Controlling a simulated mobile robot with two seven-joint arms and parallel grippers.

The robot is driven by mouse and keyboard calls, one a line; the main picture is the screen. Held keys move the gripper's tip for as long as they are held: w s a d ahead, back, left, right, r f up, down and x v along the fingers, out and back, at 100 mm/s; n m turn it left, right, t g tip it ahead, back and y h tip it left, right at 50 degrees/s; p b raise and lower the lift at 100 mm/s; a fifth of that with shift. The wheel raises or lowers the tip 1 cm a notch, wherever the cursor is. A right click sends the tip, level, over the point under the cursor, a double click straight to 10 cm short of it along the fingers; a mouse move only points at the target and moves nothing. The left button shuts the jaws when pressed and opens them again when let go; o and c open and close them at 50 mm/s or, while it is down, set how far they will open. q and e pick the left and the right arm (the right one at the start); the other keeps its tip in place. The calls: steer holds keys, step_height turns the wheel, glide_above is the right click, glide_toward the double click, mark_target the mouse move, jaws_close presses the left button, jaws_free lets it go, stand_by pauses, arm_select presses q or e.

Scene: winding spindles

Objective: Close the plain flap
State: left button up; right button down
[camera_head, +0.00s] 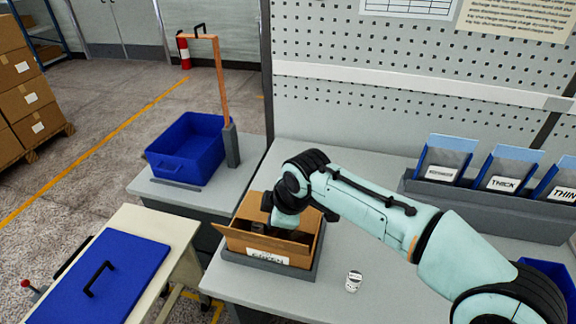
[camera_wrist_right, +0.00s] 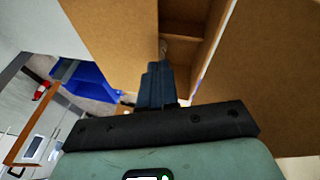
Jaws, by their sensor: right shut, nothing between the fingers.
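The open cardboard box (camera_head: 235,246) sits in a grey tray (camera_head: 262,269) on the workbench, with a white label (camera_head: 267,256) on its near side. A plain brown flap (camera_head: 262,240) stands out along the near edge. My right gripper (camera_head: 284,231) is over the box opening, its fingers low among the cardboard panels and partly hidden by my wrist. In the right wrist view the fingers (camera_wrist_right: 160,82) are together and empty, between a brown panel (camera_wrist_right: 108,40) and a larger one (camera_wrist_right: 262,75). Contact with the flap cannot be told. My left gripper is out of view.
A small white labelled container (camera_head: 353,281) stands on the bench right of the box. A grey rack (camera_head: 480,205) with labelled blue bins is at the right. A blue crate (camera_head: 187,145) and a post (camera_head: 222,95) stand at the left. The bench front is mostly clear.

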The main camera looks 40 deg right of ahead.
steer(key=shift+s+a+f, duration=0.1)
steer(key=shift+f, duration=0.3)
steer(key=shift+f, duration=0.15)
stand_by(0.4)
